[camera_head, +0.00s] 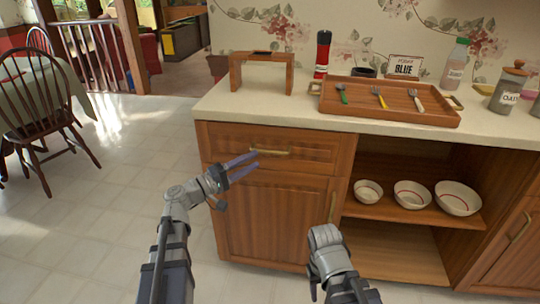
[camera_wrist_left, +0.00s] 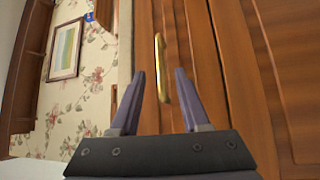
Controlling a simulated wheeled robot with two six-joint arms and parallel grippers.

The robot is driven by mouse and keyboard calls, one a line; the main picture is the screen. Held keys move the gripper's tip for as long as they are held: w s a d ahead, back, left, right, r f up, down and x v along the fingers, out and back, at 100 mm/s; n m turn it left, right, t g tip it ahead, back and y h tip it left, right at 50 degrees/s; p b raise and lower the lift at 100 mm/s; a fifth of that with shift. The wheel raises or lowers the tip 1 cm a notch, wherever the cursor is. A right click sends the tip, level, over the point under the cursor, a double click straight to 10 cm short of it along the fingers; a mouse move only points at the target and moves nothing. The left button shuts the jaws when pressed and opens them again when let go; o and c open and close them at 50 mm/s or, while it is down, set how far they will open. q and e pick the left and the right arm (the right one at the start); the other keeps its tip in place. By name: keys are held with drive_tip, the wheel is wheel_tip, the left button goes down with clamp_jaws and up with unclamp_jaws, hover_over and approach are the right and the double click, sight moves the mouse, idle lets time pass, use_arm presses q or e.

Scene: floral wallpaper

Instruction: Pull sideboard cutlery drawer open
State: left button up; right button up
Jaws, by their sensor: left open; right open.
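The sideboard's wooden drawer (camera_head: 222,143) is closed below the left part of the countertop, with a brass bar handle (camera_head: 270,152) on its front. My left gripper (camera_head: 255,163) is open in front of the drawer, its two purple fingers pointing at the handle. In the left wrist view the handle (camera_wrist_left: 161,68) shows between the open fingers (camera_wrist_left: 160,74), beyond the tips; I see no contact. My right gripper (camera_head: 322,262) is low in front of the sideboard, away from the drawer; its fingers are mostly hidden.
Bowls (camera_head: 412,194) sit in the open shelf. A cupboard door (camera_head: 270,218) is below the drawer.

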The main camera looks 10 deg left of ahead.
sight(270, 152)
use_arm(q)
drive_tip(key=p+x, duration=0.1)
drive_tip(key=x, duration=0.6)
drive_tip(key=shift+d, duration=0.1)
drive_tip(key=shift+c, duration=0.4)
clamp_jaws()
idle(0.9)
